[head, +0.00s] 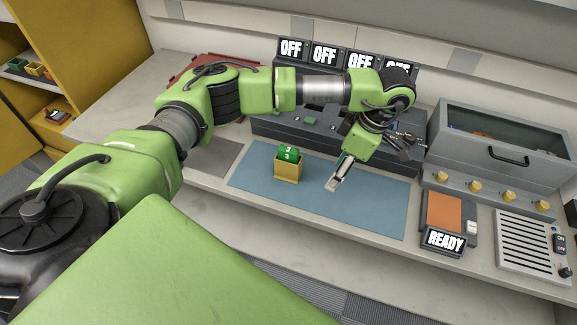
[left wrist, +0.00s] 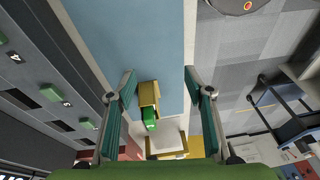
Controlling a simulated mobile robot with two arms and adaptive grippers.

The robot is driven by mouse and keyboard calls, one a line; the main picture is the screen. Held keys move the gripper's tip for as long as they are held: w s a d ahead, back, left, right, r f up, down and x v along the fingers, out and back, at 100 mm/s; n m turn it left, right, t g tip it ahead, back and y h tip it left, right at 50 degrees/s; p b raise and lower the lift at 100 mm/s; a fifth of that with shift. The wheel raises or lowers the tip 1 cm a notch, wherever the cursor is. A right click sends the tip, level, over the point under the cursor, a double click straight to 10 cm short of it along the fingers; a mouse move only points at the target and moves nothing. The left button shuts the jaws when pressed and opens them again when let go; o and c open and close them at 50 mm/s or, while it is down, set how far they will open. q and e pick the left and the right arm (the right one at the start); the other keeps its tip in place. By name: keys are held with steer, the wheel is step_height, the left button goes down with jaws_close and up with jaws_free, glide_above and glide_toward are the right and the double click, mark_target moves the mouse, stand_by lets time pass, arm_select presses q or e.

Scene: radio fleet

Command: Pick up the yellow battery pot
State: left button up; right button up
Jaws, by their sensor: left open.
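The yellow battery pot (head: 288,172) stands upright on the blue mat (head: 375,205), with a green battery (head: 288,152) marked with a number sticking out of its top. My left gripper (head: 335,184) is to the right of the pot, apart from it, pointing down toward the mat. In the left wrist view the pot (left wrist: 149,93) and green battery (left wrist: 150,117) show between the two open fingers (left wrist: 160,76), closer to the left finger. The gripper is empty. My right gripper is not in view.
A grey console with OFF signs (head: 324,54) runs behind the mat. A drawer unit (head: 500,145) with yellow knobs stands at the right. In front of it are an orange-topped device with a READY sign (head: 445,241) and a slotted panel (head: 527,245). The mat around the pot is clear.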

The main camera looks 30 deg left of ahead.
mark_target(298, 154)
arm_select(q)
steer(key=w+a+r+y, duration=0.25)
steer(key=a+r, duration=0.25)
steer(key=a, duration=0.3)
steer(key=shift+n+y, duration=0.35)
steer(key=shift+n, duration=0.05)
steer(key=x, duration=0.8)
steer(key=shift+s+f+b, duration=0.1)
steer(key=shift+s+b, duration=0.3)
steer(key=shift+p+x, duration=0.6)
steer(key=shift+x, duration=2.25)
steer(key=shift+w+a, duration=0.1)
steer(key=shift+w, duration=0.05)
steer(key=c, duration=1.2)
